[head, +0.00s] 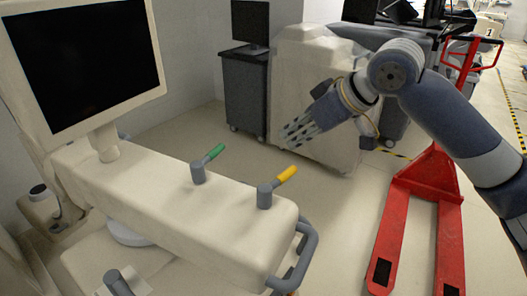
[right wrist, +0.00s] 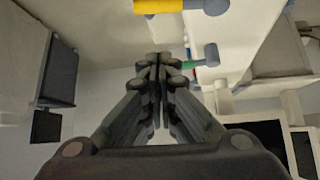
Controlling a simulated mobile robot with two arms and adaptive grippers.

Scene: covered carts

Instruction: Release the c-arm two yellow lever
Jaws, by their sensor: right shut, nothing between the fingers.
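The yellow lever (head: 285,175) sits on a grey post on top of the white c-arm body (head: 180,195), near its right end. It points up and to the right. In the right wrist view the yellow lever (right wrist: 158,5) shows at the top edge, partly cut off. A green lever (head: 214,153) stands on a similar post to its left. My right gripper (head: 290,138) is shut and empty, above and beyond the yellow lever and apart from it. Its closed fingers show in the right wrist view (right wrist: 160,65). My left gripper is not in view.
A monitor (head: 85,60) stands on the c-arm at left. A grey handle (head: 305,255) curves around the c-arm's right end. A covered cart (head: 310,85) and a dark cart (head: 245,90) stand behind. A red pallet jack (head: 395,225) is at right. Floor between is clear.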

